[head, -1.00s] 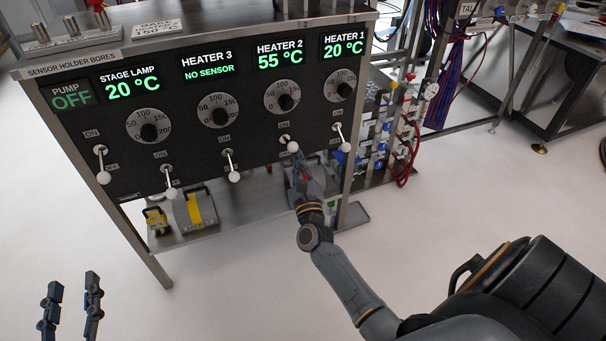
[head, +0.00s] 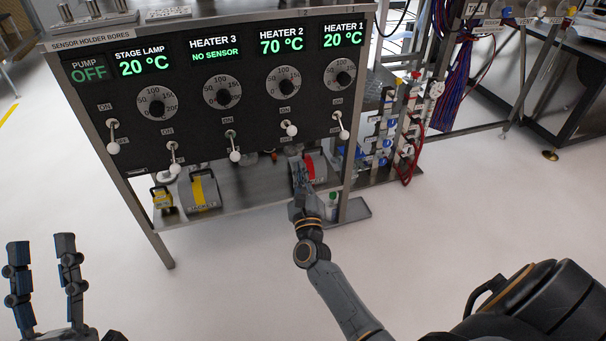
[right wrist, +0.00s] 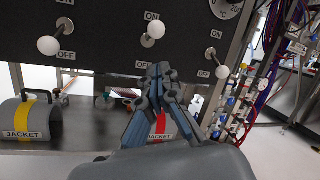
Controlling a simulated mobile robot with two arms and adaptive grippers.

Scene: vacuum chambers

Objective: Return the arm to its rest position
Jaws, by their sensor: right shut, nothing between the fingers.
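My right gripper (head: 299,165) is shut and empty, just below the lower edge of the heater panel (head: 190,125). In the right wrist view my right gripper (right wrist: 158,75) has its fingertips together below a white-knobbed switch (right wrist: 153,30), with a gap between them. That Heater 2 switch (head: 290,130) also shows in the head view, above the fingertips and apart from them. The Heater 2 display (head: 282,45) reads 70 °C. My left gripper (head: 42,265) is at the lower left, fingers spread apart, with nothing between them.
Several other toggle switches (head: 235,156) and dials (head: 222,92) line the panel. A lower shelf (head: 240,200) holds jackets (head: 200,190) close to my right arm. A rack of valves and red hoses (head: 405,150) stands to the right. The floor in front is clear.

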